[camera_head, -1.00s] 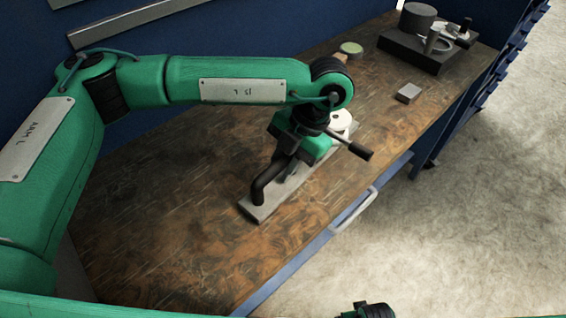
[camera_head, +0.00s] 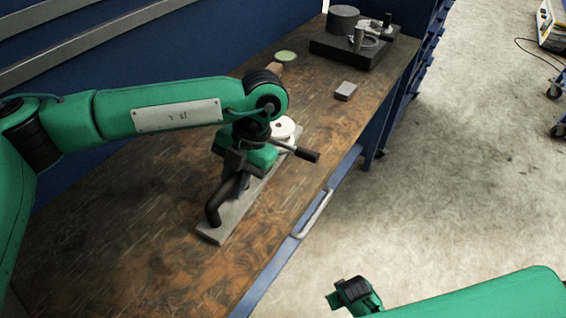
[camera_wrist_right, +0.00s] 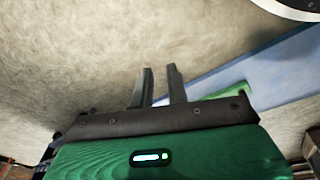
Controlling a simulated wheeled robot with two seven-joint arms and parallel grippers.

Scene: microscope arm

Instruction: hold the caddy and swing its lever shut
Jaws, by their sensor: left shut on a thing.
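The caddy is a long grey plate (camera_head: 222,229) on the wooden bench, with a black bent handle (camera_head: 214,208) at its near end and a white disc (camera_head: 285,127) at its far end. A lever with a black grip (camera_head: 308,155) sticks out from beside the disc, across the plate toward the bench's front edge. My left gripper (camera_head: 240,178) comes down over the caddy and is shut on its handle; its fingertips are mostly hidden. My right gripper (camera_head: 350,291) is off the bench, over the floor. In the right wrist view its two fingers (camera_wrist_right: 160,88) stand apart with nothing between them.
A dark block with a grey cylinder (camera_head: 343,18) stands at the bench's far end. A small grey block (camera_head: 346,91) and a green round tin (camera_head: 286,57) lie beyond the caddy. A drawer handle (camera_head: 312,214) juts from the bench front.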

